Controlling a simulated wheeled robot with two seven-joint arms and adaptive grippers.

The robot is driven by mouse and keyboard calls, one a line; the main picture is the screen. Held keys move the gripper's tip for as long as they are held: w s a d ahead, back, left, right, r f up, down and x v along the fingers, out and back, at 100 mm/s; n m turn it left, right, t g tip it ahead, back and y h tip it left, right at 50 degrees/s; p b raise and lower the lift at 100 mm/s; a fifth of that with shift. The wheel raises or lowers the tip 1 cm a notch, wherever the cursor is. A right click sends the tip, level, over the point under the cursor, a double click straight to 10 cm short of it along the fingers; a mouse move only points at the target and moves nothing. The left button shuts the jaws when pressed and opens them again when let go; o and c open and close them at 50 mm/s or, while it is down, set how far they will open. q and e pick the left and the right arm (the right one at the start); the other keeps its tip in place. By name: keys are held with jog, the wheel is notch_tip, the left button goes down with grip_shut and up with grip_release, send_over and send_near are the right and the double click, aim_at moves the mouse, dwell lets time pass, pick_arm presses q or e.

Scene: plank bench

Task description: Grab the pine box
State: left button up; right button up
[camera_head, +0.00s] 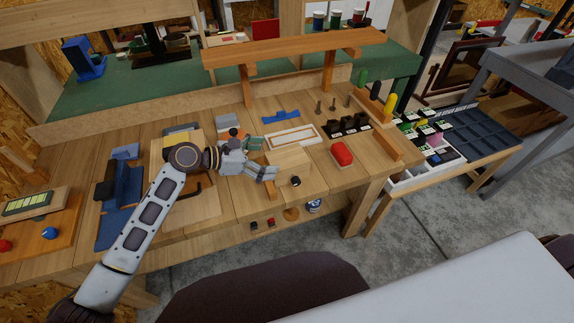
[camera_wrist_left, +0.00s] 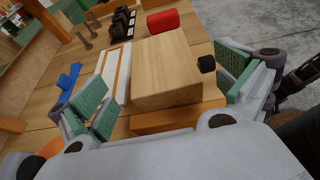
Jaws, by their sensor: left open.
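The pine box (camera_head: 288,160) is a pale wooden block on the plank bench, near the middle of the head view. A dark round knob (camera_head: 295,181) sticks out of its near side. In the left wrist view the pine box (camera_wrist_left: 165,68) lies between the spread green finger pads, with the knob (camera_wrist_left: 206,64) toward the right pad. My left gripper (camera_head: 268,159) is open beside the box's left end in the head view. It also shows in the left wrist view (camera_wrist_left: 168,88). I see no grip on the box. My right gripper is not in view.
A red block (camera_head: 342,153) sits right of the box. A white-framed tray (camera_head: 291,137) lies behind it, with black holders (camera_head: 347,125) farther right. An orange-brown wooden piece (camera_wrist_left: 178,118) lies close by the box. A raised wooden shelf (camera_head: 290,47) spans the back.

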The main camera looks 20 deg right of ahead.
aim_at(286, 157)
pick_arm(q)
jog(key=shift+x, duration=2.95)
jog(key=shift+w, duration=0.1)
jog(key=c, duration=1.1)
jog(key=shift+r, duration=0.1)
jog(key=shift+c, duration=0.2)
notch_tip(286, 157, up, 10)
jog(key=shift+p, duration=0.4)
